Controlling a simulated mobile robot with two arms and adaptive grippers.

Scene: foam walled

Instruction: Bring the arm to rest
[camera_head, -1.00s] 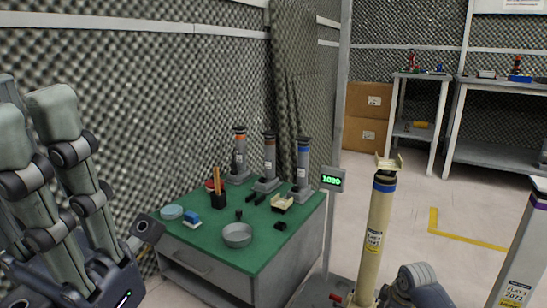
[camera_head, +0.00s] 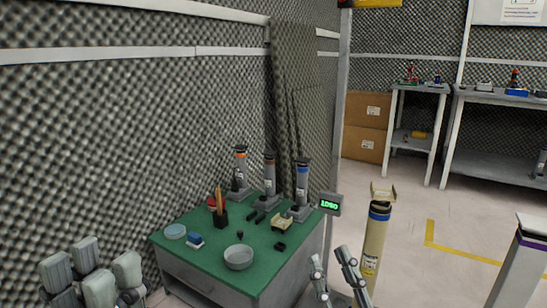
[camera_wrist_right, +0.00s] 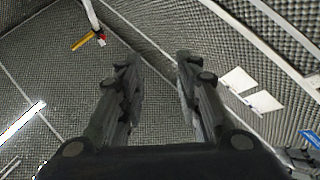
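My left gripper (camera_head: 92,275) shows at the lower left edge of the head view, in front of the foam wall and left of the green-topped bench. Its grey fingers point up and I see nothing held in it, but the gap between them is unclear. My right gripper (camera_head: 333,270) shows at the bottom centre, right of the bench and just left of the beige post (camera_head: 375,245). In the right wrist view its two dark fingers (camera_wrist_right: 158,62) stand apart with nothing between them. Most of both arms is out of view.
A grey post (camera_head: 524,265) stands at the right. Open floor (camera_head: 408,210) lies beyond, before shelves and boxes (camera_head: 362,141).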

